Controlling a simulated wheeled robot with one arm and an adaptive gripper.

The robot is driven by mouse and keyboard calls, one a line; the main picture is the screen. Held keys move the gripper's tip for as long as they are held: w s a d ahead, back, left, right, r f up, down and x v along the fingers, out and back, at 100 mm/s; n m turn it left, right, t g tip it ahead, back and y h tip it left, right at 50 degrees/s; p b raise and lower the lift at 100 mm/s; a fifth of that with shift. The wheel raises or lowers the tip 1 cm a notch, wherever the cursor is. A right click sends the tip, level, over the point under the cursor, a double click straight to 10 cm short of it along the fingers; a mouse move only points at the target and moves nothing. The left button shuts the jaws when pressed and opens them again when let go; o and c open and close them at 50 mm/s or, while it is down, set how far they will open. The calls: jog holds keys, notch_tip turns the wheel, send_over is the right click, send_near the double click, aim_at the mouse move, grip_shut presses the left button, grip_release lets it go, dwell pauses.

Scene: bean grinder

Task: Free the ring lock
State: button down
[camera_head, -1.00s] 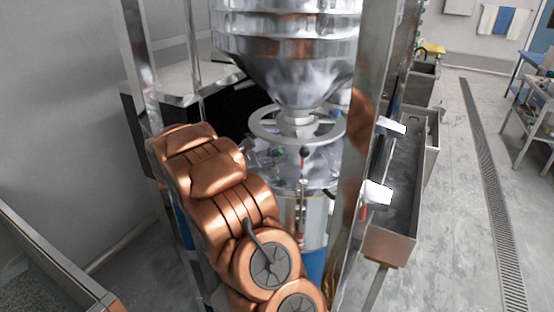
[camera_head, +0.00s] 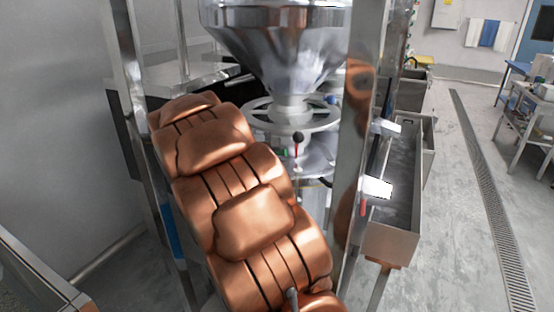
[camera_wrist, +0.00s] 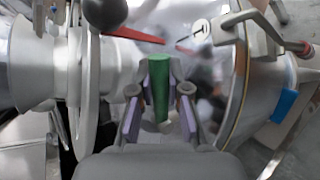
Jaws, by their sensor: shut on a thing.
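A green cylinder (camera_wrist: 160,85) stands between the two fingers of my gripper (camera_wrist: 161,97) in the wrist view. The fingers are shut on it, one on each side. A pale grey ring wheel (camera_wrist: 86,75) lies to its left in that view. In the head view the ring wheel (camera_head: 257,116) circles the neck below the metal hopper (camera_head: 285,50). A lever with a black ball (camera_head: 298,137) and red shaft stands near the ring; its ball (camera_wrist: 105,12) also shows at the top of the wrist view. My gripper is hidden behind my copper arm in the head view.
A metal post (camera_head: 356,150) rises right of the grinder, another post (camera_head: 130,70) left of it. A metal trough (camera_head: 392,230) stands to the right. A silver drum with a rim band (camera_wrist: 238,80) is close on the right in the wrist view.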

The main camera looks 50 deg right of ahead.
jog(key=shift+f+t+b, duration=0.2)
jog(key=shift+t+b, duration=0.1)
jog(key=shift+t, duration=0.1)
jog(key=c, duration=1.4)
grip_release()
jog(key=shift+r, duration=0.1)
jog(key=v, duration=1.2)
jog(key=s+a+f+m+y+p, duration=0.1)
jog(key=s+a+f+y, duration=0.3)
jog(key=s+a, duration=0.5)
jog(key=s+a+f+m+y+p, duration=0.1)
jog(key=s+a+f+y, duration=0.3)
jog(key=s+a, duration=0.5)
jog(key=s+a+f+m+y+p, duration=0.1)
jog(key=s+a+f+y, duration=0.3)
jog(key=s+a, duration=0.5)
jog(key=shift+s+a+f+m+g, duration=0.2)
jog(key=shift+s+f+m, duration=0.2)
jog(key=shift+f, duration=0.25)
jog(key=shift+s+a+f+m+g, duration=0.1)
jog(key=shift+s+f+m+g, duration=0.2)
jog(key=shift+f, duration=0.4)
